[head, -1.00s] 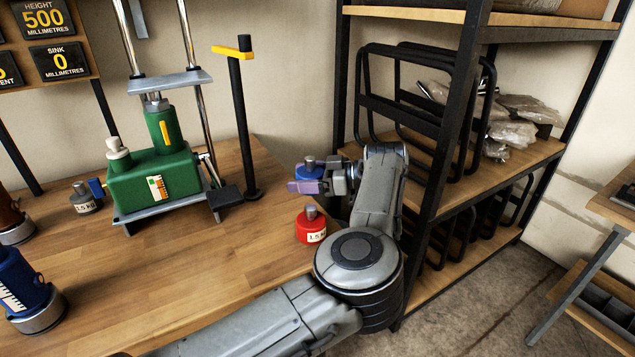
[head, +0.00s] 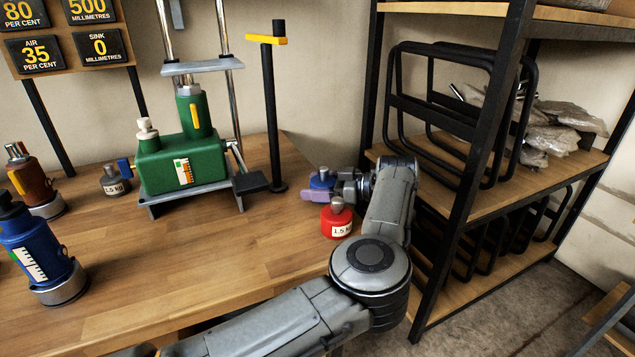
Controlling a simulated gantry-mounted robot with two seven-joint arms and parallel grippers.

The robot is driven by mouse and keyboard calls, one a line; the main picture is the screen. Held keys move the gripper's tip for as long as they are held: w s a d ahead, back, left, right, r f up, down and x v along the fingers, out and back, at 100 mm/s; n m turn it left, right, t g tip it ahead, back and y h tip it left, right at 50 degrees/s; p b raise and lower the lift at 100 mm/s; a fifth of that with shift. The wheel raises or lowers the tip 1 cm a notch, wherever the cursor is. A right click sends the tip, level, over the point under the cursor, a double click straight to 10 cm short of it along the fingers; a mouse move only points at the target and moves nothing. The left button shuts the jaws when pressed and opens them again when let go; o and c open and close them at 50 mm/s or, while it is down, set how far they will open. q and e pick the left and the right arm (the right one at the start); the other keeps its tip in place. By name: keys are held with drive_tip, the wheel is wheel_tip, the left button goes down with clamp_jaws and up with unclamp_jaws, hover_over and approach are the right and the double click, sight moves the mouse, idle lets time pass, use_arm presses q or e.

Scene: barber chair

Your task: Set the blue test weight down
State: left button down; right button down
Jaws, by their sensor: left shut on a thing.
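The blue test weight (head: 319,181) has a metal knob on top and is upright near the right end of the wooden bench (head: 255,255). My left gripper (head: 322,190) is shut on it, with a purple-grey finger across its front that hides its lower part. Whether the weight's underside touches the bench is hidden. A red 1.5 kg weight (head: 334,223) stands on the bench just in front of the blue weight. My right gripper is not in view.
A green jack (head: 180,160) in a press frame and a black post (head: 271,120) with a yellow arm stand left of the weight. A grey weight (head: 113,186), a blue jack (head: 35,250) and a red-brown jack (head: 33,182) stand further left. A black-framed shelf (head: 455,200) is close on the right.

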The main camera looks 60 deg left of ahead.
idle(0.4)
use_arm(q)
drive_tip(key=shift+c, duration=1.9)
unclamp_jaws()
drive_tip(key=shift+f, duration=0.25)
drive_tip(key=o, duration=0.4)
drive_tip(key=shift+a, duration=0.1)
drive_tip(key=shift+r, duration=0.1)
drive_tip(key=shift+w+d+r+p, duration=0.2)
drive_tip(key=shift+w+d+p, duration=0.1)
drive_tip(key=shift+w+d, duration=0.1)
drive_tip(key=shift+p+v, duration=1.65)
drive_tip(key=shift+v, duration=3.8)
drive_tip(key=shift+w+f, duration=0.1)
drive_tip(key=shift+f, duration=0.05)
